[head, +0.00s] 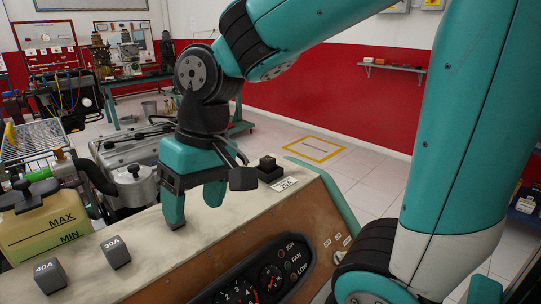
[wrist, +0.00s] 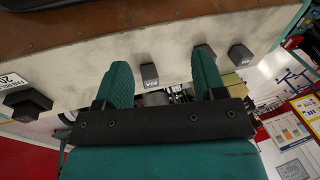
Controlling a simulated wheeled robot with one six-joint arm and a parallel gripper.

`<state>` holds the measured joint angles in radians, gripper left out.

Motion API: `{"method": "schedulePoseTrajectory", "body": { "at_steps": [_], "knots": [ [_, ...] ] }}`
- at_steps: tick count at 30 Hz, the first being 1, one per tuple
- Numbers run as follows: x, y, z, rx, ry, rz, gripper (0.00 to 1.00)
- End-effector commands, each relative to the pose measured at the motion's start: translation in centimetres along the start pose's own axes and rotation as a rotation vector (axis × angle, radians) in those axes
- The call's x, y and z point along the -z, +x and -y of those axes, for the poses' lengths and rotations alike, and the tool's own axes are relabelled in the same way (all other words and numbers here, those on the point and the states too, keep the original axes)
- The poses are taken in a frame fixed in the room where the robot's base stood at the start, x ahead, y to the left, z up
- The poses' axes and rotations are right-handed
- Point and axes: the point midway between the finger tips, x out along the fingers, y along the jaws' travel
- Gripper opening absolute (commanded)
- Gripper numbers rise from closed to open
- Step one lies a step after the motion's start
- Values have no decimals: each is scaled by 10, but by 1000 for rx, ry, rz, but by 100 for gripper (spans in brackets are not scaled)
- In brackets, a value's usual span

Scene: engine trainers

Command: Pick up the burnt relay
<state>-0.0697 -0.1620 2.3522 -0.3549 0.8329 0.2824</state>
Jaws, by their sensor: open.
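A dark relay (head: 267,161) sits in a black socket by the "20A" plate (head: 284,184) on the console top; its scorching is too small to tell. It shows at the left edge of the wrist view (wrist: 27,102). My gripper (head: 194,205) is open and empty, pointing down over the console, left of that socket. In the wrist view a grey labelled relay (wrist: 150,76) lies beyond and between the fingers (wrist: 164,88); my finger seems to hide it in the head view. A grey "30A" relay (head: 116,252) and "40A" relay (head: 50,272) stand farther left.
The console (head: 245,232) has gauges and lamps on its sloped front. A yellowish MAX/MIN reservoir (head: 45,222) and a metal pot (head: 136,186) stand behind its left part. Console top between my gripper and the socket is clear.

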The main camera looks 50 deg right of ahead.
Motion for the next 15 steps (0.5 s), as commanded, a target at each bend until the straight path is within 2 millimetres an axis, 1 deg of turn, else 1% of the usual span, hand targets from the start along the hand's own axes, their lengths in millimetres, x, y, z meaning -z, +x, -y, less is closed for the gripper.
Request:
{"method": "schedulePoseTrajectory", "body": {
  "at_steps": [1,2,3,5,6,9,10,12,15],
  "knots": [
    [31,-31,-27,-43,203,-13,64],
    [46,-44,-45,-69,333,-21,64],
    [63,-60,-72,-101,505,-32,64],
    [83,-83,-112,-144,756,-50,64],
    [92,-97,-138,-167,914,-62,64],
    [103,-126,-195,-211,1247,-90,64],
    [104,-133,-209,-221,1329,-99,64],
    [104,-144,-234,-237,1476,-112,64],
    [102,-149,-254,-249,1594,-122,64]
  ]
}}
